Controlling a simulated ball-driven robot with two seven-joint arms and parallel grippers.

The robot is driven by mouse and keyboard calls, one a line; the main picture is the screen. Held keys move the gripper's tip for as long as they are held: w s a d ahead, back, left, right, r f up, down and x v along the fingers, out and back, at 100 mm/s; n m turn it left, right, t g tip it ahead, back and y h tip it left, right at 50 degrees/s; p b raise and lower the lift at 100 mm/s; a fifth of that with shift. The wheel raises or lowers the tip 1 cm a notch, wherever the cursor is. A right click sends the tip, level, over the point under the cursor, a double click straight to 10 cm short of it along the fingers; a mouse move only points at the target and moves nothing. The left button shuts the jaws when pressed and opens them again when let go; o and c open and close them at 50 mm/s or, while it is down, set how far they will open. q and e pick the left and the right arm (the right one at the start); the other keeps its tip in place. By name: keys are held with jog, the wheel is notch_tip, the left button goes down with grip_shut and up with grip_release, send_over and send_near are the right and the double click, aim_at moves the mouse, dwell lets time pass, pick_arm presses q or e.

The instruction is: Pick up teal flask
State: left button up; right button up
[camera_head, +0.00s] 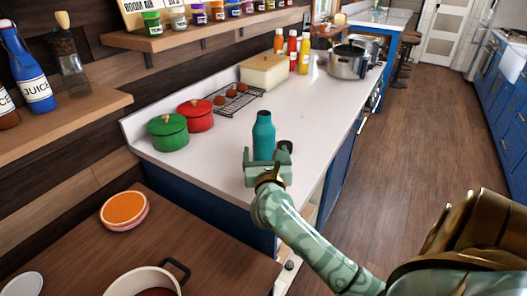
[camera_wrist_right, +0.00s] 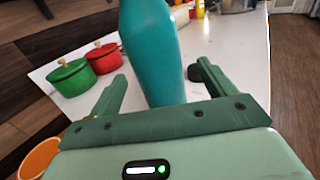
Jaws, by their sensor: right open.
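The teal flask (camera_head: 263,137) stands upright on the white counter near its front end. My right gripper (camera_head: 268,160) is open at the flask's near side, with its fingers pointing at it. In the right wrist view the flask (camera_wrist_right: 153,50) rises between the two spread fingers of the gripper (camera_wrist_right: 158,92). The flask's base is hidden behind the gripper in the head view. My left gripper is not in view.
Green (camera_head: 168,132) and red (camera_head: 196,115) pots stand left of the flask, with a wire rack (camera_head: 238,99) behind. A steel pot (camera_head: 348,62) and bottles (camera_head: 304,52) are farther back. A wooden table (camera_head: 190,228) is in front. The counter right of the pots is mostly clear.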

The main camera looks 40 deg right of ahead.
aim_at(270, 120)
jog(key=b+x, duration=0.1)
jog(key=x, duration=0.4)
jog(key=shift+w+d, duration=0.15)
jog(key=shift+w, duration=0.2)
jog(key=c, duration=1.4)
notch_tip(270, 120, up, 4)
jog(key=shift+s+r+p, duration=0.1)
jog(key=shift+p, duration=0.9)
jog(key=s+r+p, duration=0.1)
jog(key=r, duration=0.1)
jog(key=s+a+r+p, duration=0.1)
jog(key=s+r, duration=0.1)
jog(key=s+a+r+p, duration=0.1)
jog(key=r, duration=0.1)
jog(key=shift+s+a, duration=0.2)
jog(key=shift+s, duration=0.15)
jog(key=s+a+r, duration=0.1)
jog(key=s, duration=0.1)
jog(key=s+a+r, duration=0.1)
jog(key=s, duration=0.2)
jog(key=s+a+p, duration=0.1)
jog(key=s+a, duration=0.1)
jog(key=shift+s+r, duration=0.3)
jog(key=shift+r, duration=0.1)
